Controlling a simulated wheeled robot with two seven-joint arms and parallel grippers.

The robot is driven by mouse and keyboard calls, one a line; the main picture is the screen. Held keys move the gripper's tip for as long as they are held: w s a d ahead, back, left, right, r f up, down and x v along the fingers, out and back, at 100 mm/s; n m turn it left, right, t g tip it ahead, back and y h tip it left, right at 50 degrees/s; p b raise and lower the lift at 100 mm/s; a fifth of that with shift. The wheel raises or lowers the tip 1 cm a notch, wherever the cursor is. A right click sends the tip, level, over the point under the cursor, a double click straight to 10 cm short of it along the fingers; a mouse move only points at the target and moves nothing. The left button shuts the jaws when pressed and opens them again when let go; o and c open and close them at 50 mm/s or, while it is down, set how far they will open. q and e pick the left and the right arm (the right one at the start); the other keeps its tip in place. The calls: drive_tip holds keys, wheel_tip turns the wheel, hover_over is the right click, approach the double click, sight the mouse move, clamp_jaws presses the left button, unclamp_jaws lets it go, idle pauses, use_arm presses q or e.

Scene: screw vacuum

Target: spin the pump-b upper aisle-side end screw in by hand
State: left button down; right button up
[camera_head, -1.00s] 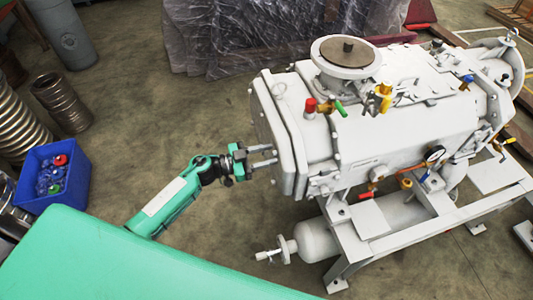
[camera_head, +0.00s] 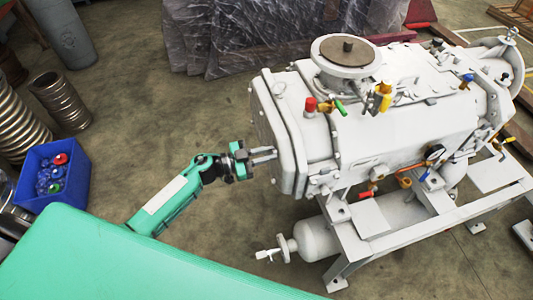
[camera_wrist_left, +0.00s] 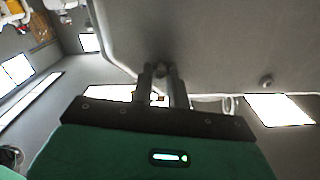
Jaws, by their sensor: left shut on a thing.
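The pump (camera_head: 395,120) is a large pale grey machine with a flat end plate (camera_head: 272,140) facing my left arm. My left gripper (camera_head: 274,154) points at this end plate, with its fingertips right at the plate's face. In the left wrist view the two fingers (camera_wrist_left: 161,76) are close together around the small dark head of an end screw (camera_wrist_left: 161,68). Another screw (camera_wrist_left: 266,81) shows on the plate to the right, apart from the gripper. In the head view the held screw is too small to make out. My right gripper is not in view.
A blue bin (camera_head: 55,175) with coloured items stands at the left, near coiled metal hoses (camera_head: 60,100). A grey frame (camera_head: 420,235) carries the pump, with a cylinder (camera_head: 316,240) below. Bare floor (camera_head: 190,115) lies left of the pump.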

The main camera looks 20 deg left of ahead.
use_arm(q)
drive_tip(key=shift+m+b, duration=1.75)
drive_tip(key=shift+m, duration=4.55)
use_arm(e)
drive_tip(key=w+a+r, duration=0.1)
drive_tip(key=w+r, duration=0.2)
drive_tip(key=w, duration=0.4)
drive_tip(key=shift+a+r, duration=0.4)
use_arm(q)
drive_tip(key=shift+f, duration=0.1)
drive_tip(key=c, duration=1.3)
unclamp_jaws()
drive_tip(key=shift+c, duration=0.2)
drive_tip(key=shift+s, duration=0.1)
